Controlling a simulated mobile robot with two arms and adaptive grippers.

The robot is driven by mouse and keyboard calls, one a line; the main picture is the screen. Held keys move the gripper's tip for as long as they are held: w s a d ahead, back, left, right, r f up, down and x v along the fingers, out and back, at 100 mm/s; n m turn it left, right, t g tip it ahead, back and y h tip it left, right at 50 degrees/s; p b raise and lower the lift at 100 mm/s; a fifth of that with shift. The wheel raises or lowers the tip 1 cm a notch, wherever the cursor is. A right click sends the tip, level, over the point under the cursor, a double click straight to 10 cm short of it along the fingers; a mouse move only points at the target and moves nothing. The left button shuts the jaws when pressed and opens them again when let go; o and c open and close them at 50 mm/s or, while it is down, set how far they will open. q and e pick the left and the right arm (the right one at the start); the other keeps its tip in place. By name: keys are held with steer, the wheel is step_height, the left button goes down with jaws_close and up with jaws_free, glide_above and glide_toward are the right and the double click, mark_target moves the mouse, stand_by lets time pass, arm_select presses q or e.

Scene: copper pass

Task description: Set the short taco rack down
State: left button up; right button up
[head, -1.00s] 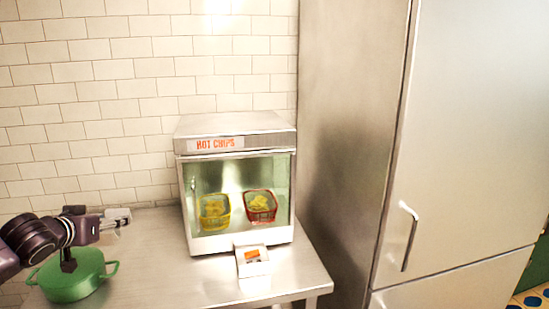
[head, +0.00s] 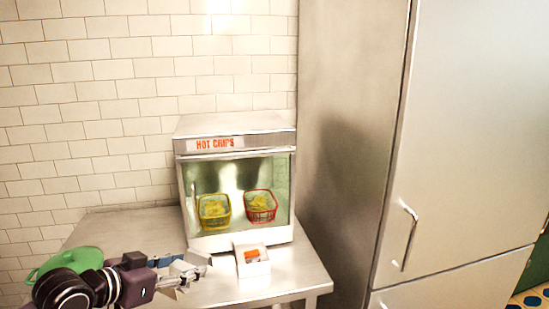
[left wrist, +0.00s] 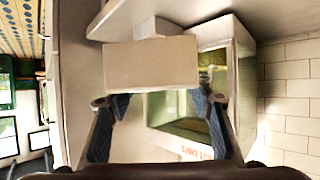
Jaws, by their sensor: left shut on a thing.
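My left gripper (head: 172,272) is over the front part of the steel table, left of the small white box. It is shut on the short taco rack (head: 194,262), a small pale metal piece at its tip. In the left wrist view the rack (left wrist: 150,65) shows as a plain pale block between the two blue-padded fingers. I cannot tell whether the rack touches the table (head: 130,228) or hangs just above it. My right gripper is in neither view.
The hot chips cabinet (head: 236,136) stands behind, holding a yellow basket (head: 214,211) and a red basket (head: 261,206). A white box (head: 253,262) with an orange mark sits before it. A green pot (head: 75,259) is at left, partly behind my arm. A steel fridge (head: 460,150) stands right.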

arm_select(q)
steer(key=s+f+m+g+h, duration=0.1)
steer(key=s+m+h, duration=0.1)
steer(key=s, duration=0.8)
steer(key=s+d+f+m+g+h, duration=0.1)
steer(key=s+m+g, duration=0.1)
steer(key=s, duration=0.8)
steer(key=shift+d+f+m+g+h, duration=0.3)
steer(key=shift+f+h, duration=0.05)
steer(key=shift+h, duration=0.05)
steer(key=shift+w+r, duration=0.15)
steer(key=shift+f, duration=0.2)
steer(key=shift+a, duration=0.1)
